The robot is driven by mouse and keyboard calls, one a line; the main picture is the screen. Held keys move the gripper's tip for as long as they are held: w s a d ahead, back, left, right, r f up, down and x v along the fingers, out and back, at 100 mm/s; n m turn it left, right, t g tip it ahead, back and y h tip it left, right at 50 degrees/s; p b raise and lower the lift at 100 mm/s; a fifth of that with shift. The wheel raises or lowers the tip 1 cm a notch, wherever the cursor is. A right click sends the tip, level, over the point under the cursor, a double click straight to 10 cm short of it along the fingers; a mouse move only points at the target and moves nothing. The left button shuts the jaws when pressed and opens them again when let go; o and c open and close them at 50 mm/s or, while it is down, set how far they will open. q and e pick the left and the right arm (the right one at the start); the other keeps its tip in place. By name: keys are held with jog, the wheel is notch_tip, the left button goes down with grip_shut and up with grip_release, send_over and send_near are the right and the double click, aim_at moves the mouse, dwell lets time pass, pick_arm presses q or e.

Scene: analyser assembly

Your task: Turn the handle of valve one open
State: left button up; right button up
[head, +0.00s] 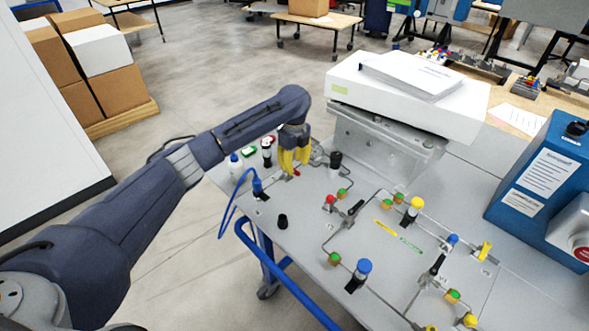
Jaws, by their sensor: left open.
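A grey panel (308,222) on the bench carries thin metal tubing and several valves and fittings. Small black handles show at the panel's middle (356,207) and nearer its right side (437,265). The labels are too small to read, so I cannot tell which one is valve one. My left gripper (293,168) points down over the panel's far left part, with its yellow fingers open. A small red part shows just beside its fingertips. What lies behind the fingers is partly hidden. My right gripper is not in view.
Blue-topped (364,266) and yellow-topped (416,204) fittings stand up from the panel. A blue hose (233,200) loops off its left edge. A white box (410,90) with papers stands behind, and a blue unit (540,185) stands at the right.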

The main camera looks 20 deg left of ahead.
pick_arm(q)
jog(key=shift+f, duration=1.25)
grip_shut()
